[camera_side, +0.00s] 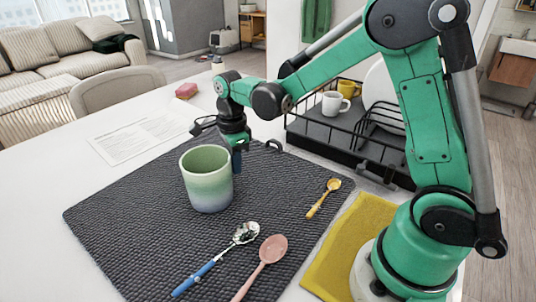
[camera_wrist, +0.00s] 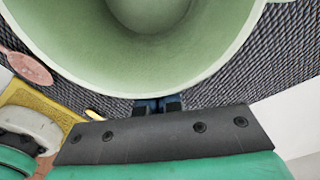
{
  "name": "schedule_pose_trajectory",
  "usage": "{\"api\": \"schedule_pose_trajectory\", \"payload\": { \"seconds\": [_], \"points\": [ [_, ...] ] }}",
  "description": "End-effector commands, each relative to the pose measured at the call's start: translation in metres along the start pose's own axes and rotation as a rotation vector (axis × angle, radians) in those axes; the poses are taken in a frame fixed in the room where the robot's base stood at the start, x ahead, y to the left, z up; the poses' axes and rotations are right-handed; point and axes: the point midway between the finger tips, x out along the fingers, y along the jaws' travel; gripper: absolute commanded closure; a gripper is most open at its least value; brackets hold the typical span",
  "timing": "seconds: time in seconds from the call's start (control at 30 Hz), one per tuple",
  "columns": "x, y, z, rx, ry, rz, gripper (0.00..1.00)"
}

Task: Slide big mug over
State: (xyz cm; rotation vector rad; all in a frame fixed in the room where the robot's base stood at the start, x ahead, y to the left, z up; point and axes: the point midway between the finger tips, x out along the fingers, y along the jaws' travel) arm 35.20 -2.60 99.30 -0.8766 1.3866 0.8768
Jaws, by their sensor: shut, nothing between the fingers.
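A big green-to-blue-white mug (camera_side: 207,178) stands upright on the dark woven mat (camera_side: 120,219). Its green inside and rim (camera_wrist: 150,45) fill the top of the wrist view. My gripper (camera_side: 237,162) is lowered just behind and to the right of the mug in the side view. Its blue fingertips (camera_wrist: 158,104) are together, right beside the mug's rim in the wrist view, with nothing held. I cannot tell whether they touch the mug wall. No handle of the mug shows.
A blue-handled spoon (camera_side: 200,277), a pink spoon (camera_side: 268,251) and a small yellow spoon (camera_side: 323,196) lie on the mat near the mug. A dish rack (camera_side: 330,141) holds cups behind. A yellow cloth (camera_side: 347,240) lies right. The mat's left part is clear.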

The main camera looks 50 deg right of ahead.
Motion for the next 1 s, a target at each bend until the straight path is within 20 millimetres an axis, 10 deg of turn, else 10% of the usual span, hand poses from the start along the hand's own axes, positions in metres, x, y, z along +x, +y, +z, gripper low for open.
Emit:
{"api": "schedule_pose_trajectory", "payload": {
  "seconds": [0.27,0.6,1.0],
  "points": [
    [-0.004,0.000,-0.041,0.006,0.000,0.000,1.00],
    [-0.073,0.000,-0.038,0.001,0.000,0.000,1.00],
    [-0.103,0.009,-0.036,-0.143,-0.009,-0.044,1.00]
  ]
}}
